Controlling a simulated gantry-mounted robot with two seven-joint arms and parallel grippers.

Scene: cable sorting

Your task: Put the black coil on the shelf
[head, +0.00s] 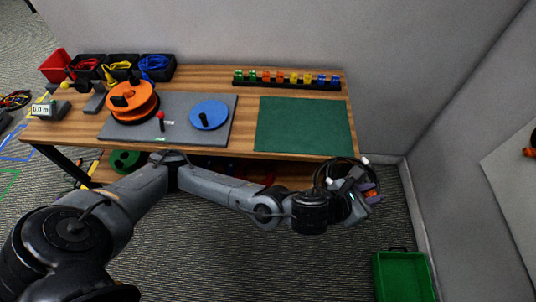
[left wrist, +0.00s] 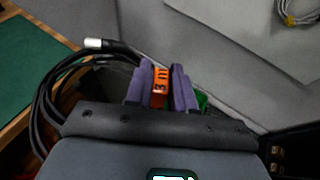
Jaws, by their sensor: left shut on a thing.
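The black coil (head: 335,168) hangs at my left gripper (head: 370,192), just off the front right corner of the workbench. In the left wrist view the purple fingers of the left gripper (left wrist: 158,88) are shut on an orange tag, and the black coil (left wrist: 45,95) loops out to the left with a white connector end. How the tag joins the coil is hidden. A wooden lower shelf (head: 290,176) shows under the tabletop, partly hidden by my left arm. My right gripper is not in view.
The tabletop holds a green mat (head: 305,125), a grey mat with an orange reel (head: 132,100) and a blue disc (head: 209,114), and a rack of coloured clips (head: 287,79). Cable bins (head: 122,67) stand at the back left. A green crate (head: 403,275) sits on the floor at right.

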